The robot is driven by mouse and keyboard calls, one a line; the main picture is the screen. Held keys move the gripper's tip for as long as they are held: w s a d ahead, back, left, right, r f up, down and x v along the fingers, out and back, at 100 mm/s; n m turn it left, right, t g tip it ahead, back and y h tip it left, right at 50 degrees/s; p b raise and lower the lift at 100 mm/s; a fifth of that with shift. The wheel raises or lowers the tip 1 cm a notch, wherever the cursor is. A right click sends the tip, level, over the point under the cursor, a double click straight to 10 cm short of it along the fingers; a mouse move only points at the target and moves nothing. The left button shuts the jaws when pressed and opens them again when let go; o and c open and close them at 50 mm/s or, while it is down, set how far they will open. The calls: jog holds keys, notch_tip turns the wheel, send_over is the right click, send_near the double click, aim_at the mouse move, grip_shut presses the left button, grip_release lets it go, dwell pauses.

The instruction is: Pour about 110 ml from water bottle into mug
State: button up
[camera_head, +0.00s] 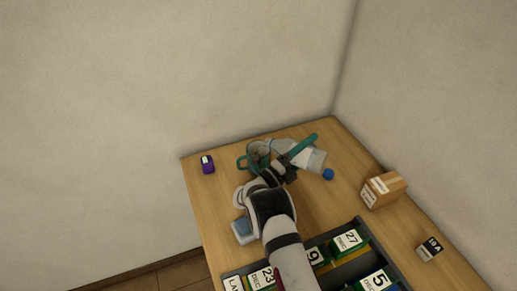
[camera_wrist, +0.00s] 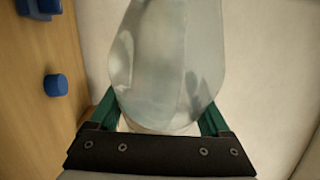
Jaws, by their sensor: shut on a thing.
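The clear water bottle (camera_head: 312,160) is tilted well over, its base to the right and its neck to the left in the head view. My gripper (camera_head: 298,150) is shut on the bottle's body, with teal fingers on either side of it. The bottle fills the middle of the wrist view (camera_wrist: 170,70) between the fingers (camera_wrist: 160,121). The teal mug (camera_head: 243,163) stands on the table just left of the bottle's neck, which lies over or close to its rim. I cannot tell whether water is flowing or how full the mug is.
A blue cap (camera_head: 328,174) lies on the wooden table (camera_head: 215,196). A purple item (camera_head: 207,164) stands at the left and a cardboard box (camera_head: 383,190) at the right.

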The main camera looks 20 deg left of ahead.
jog(key=shift+r, duration=0.1)
jog(key=f+m+g, duration=0.1)
jog(key=m, duration=0.1)
jog(key=d+f+m+g, duration=0.1)
jog(key=f+m, duration=0.1)
jog(key=shift+s+f, duration=0.1)
jog(key=shift+f, duration=0.15)
jog(key=shift+f+m+g, duration=0.4)
jog(key=shift+f+m, duration=0.6)
jog(key=shift+f, duration=0.15)
dwell(0.6)
